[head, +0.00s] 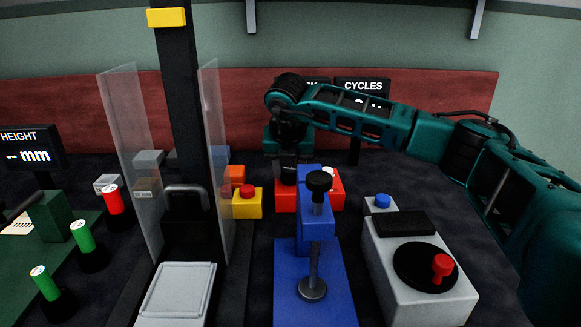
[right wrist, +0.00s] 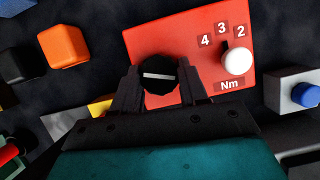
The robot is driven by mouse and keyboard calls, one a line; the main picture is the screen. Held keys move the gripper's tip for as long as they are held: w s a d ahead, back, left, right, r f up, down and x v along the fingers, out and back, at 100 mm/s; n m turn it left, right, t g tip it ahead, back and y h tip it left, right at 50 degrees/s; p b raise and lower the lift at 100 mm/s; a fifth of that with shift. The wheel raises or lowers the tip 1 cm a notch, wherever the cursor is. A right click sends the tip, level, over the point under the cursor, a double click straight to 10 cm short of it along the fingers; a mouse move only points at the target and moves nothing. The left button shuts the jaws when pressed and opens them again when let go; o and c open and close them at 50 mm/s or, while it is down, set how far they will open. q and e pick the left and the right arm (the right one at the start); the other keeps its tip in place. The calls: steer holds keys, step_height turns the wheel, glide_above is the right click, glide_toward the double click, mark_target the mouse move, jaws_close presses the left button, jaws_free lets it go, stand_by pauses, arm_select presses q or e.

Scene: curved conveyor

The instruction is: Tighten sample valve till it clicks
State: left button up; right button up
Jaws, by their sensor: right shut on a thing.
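The sample valve appears to be a black round knob (right wrist: 160,76) with a white line across its face, on a red box (right wrist: 195,72) marked "Nm" with the numbers 4, 3 and 2. A white round knob (right wrist: 236,62) sits beside those numbers. The red box also shows in the head view (head: 285,200), partly behind a blue press. My right gripper (head: 288,176) reaches down over the box from behind. In the right wrist view its fingers are on both sides of the black knob, shut on it. The white line lies almost level there. My left gripper is not in view.
The blue press (head: 315,225) stands just in front of the red box. A yellow box with a red button (head: 247,203) is left of it, and a grey box with a red crank (head: 420,262) is front right. Clear panels flank a black column (head: 182,110) on the left.

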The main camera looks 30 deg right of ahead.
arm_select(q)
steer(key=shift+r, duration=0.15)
arm_select(e)
steer(key=shift+m+h, duration=0.4)
steer(key=shift+m, duration=0.6)
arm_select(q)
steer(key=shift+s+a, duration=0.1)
arm_select(e)
steer(key=o, duration=1.1)
steer(key=shift+g, duration=0.3)
steer(key=shift+c, duration=0.2)
steer(key=shift+s+a+r+p, duration=0.1)
steer(key=shift+a+r+p, duration=0.1)
steer(key=shift+r+p, duration=0.25)
arm_select(q)
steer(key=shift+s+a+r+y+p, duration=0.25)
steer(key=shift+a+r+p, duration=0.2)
steer(key=shift+p, duration=0.75)
arm_select(e)
steer(key=v, duration=1.2)
steer(key=shift+d, duration=0.1)
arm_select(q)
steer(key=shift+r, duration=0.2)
